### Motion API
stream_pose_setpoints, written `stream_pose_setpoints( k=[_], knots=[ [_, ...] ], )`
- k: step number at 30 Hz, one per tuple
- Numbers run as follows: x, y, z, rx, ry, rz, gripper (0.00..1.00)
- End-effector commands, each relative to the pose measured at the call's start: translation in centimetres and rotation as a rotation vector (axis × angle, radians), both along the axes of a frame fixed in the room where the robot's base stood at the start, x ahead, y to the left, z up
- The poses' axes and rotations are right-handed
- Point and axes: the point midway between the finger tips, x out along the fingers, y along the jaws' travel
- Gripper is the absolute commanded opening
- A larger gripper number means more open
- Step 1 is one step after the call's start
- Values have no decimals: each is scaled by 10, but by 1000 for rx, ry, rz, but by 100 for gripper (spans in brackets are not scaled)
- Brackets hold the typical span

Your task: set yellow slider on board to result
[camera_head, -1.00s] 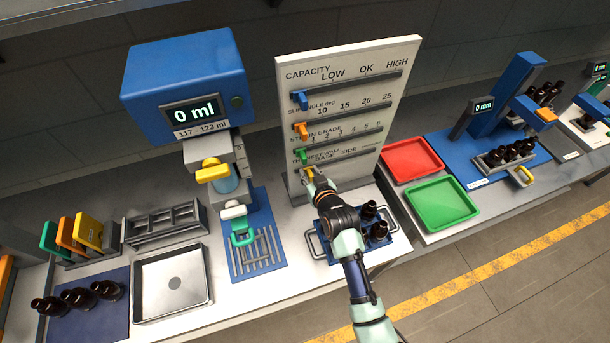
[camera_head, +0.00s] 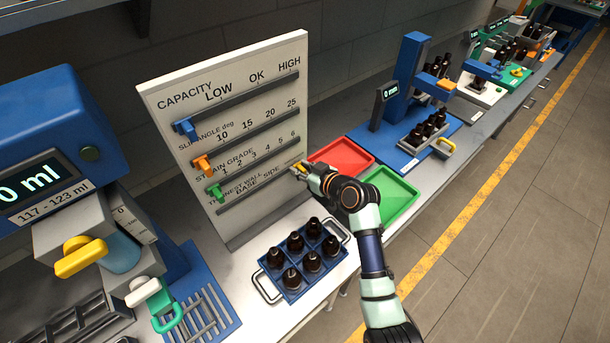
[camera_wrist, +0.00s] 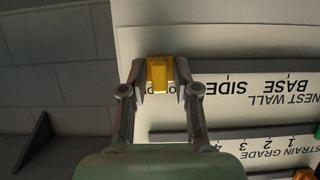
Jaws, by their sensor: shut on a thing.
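The white board (camera_head: 160,100) stands upright with several slotted rows. My gripper (camera_head: 301,169) is at the right end of its lowest row, labelled for thinnest wall, past the words BASE and SIDE. It is shut on the yellow slider (camera_head: 296,171), which is mostly hidden by the fingers in the head view. In the wrist view the yellow slider (camera_wrist: 160,75) sits between both fingertips at the left end of the dark track (camera_wrist: 250,66), the board being upside down there. It partly covers a label whose word I cannot read.
Blue (camera_head: 186,127), orange (camera_head: 203,164) and green (camera_head: 215,191) sliders sit at the left ends of the upper rows. A blue crate of dark bottles (camera_head: 258,262) stands below the board. Red (camera_head: 365,158) and green (camera_head: 405,190) trays lie to the right.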

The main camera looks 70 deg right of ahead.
Motion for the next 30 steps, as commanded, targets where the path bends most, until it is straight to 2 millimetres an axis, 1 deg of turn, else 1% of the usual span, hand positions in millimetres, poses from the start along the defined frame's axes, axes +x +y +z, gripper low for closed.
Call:
stream_pose_setpoints(
  k=[11,12,13,25,28,30],
  knots=[
    [-1,-2,-1,0,3,-1,0],
    [-1,-2,-1,0,3,-1,34],
    [-1,-2,-1,1,4,-1,39],
    [-1,-1,0,0,2,-1,40],
    [-8,2,2,-1,2,-1,40],
    [-18,7,7,-2,1,-2,40]
  ],
)
